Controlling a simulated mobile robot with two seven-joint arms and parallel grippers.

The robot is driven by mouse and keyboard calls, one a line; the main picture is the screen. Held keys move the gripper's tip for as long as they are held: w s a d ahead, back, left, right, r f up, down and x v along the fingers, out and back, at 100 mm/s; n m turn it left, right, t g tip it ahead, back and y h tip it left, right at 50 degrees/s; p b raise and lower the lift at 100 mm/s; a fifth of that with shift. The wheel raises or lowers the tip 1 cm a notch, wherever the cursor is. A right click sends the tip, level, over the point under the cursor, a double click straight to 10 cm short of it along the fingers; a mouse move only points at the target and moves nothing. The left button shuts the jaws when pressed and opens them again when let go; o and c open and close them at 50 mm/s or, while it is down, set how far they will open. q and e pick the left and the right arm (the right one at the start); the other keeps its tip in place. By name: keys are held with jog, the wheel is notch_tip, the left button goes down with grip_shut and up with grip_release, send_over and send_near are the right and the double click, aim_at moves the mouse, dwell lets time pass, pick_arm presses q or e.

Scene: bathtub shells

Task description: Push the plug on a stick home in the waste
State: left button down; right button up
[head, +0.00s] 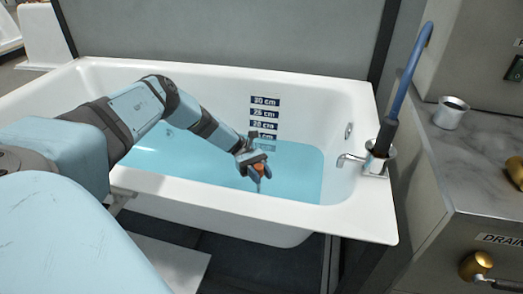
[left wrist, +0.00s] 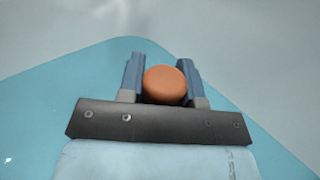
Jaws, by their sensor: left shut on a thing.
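My left gripper (head: 255,163) is over the water near the right part of the white bathtub (head: 232,212). It is shut on the orange top of the plug on a stick (head: 260,168). In the left wrist view the round orange top (left wrist: 165,85) sits between the two blue fingers (left wrist: 163,75). A thin pale piece of the stick shows below the fingers in the head view, down to about the water. The plug's lower end and the waste cannot be made out. My right gripper is not in view.
Blue water (head: 295,170) fills the tub's lower part. A depth scale (head: 264,113) marks the back wall. A metal spout (head: 352,158) and a blue hose (head: 405,85) stand at the right rim. A metal cup (head: 451,112) stands on the marble counter (head: 470,155).

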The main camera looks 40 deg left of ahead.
pick_arm(q)
jog(key=shift+p, duration=0.3)
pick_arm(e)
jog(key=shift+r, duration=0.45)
pick_arm(q)
jog(key=shift+f+b, duration=1.8)
jog(key=shift+f, duration=0.55)
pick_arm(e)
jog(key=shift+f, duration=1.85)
pick_arm(q)
jog(key=c, duration=0.7)
grip_release()
jog(key=b+v, duration=0.2)
jog(key=v, duration=0.5)
jog(key=shift+a, duration=0.3)
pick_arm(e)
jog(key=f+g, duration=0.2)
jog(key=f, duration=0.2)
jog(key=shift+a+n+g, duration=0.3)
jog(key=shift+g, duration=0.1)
